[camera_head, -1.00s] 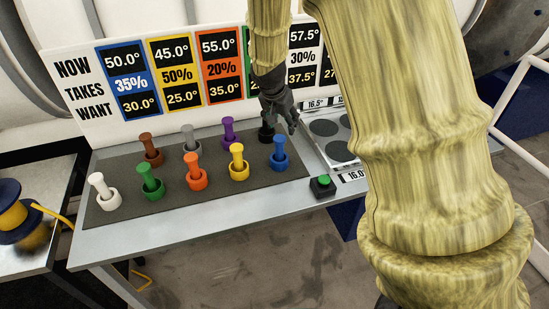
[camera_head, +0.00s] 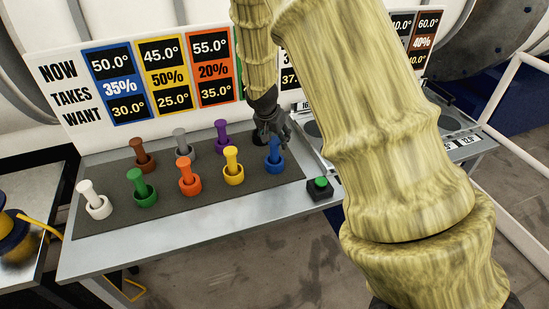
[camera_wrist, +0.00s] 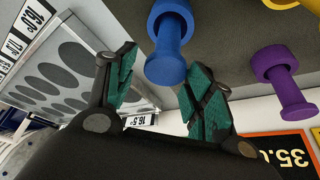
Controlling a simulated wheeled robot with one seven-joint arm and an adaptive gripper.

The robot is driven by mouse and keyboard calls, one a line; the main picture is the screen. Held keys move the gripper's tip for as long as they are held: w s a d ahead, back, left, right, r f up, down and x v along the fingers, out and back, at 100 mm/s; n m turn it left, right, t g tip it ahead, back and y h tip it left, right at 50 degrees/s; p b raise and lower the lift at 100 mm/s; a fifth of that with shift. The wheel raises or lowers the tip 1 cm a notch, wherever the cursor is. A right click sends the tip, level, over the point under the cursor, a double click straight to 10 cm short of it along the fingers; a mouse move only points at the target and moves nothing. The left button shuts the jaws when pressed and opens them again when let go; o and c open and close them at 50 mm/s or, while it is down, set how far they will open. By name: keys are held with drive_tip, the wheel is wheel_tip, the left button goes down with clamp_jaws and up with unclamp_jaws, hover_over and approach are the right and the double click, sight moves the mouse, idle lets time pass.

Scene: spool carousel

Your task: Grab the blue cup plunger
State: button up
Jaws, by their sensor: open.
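The blue cup with its blue plunger (camera_head: 274,163) stands at the right end of the front row on the dark mat (camera_head: 118,215). My gripper (camera_head: 276,138) is over it in the head view and hides part of the plunger. In the wrist view, the blue plunger (camera_wrist: 167,66) stands out of its cup between my two teal-padded fingers. The fingers are apart, with one on each side of the plunger. I cannot tell if either one touches it.
The yellow cup (camera_head: 233,174) is left of the blue one, and the purple cup (camera_head: 221,142) is behind. A black box with a green button (camera_head: 320,186) lies to the right. A sign board (camera_head: 75,105) stands behind the mat.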

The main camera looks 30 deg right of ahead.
sight(274, 154)
drive_tip(key=shift+a+p+x, duration=0.15)
drive_tip(key=shift+p+x, duration=0.4)
drive_tip(key=shift+x, duration=0.2)
drive_tip(key=shift+a+p+x, duration=0.15)
drive_tip(key=shift+p+x, duration=0.4)
drive_tip(key=shift+x, duration=0.2)
drive_tip(key=shift+p+x, duration=0.35)
drive_tip(key=shift+x, duration=0.95)
clamp_jaws()
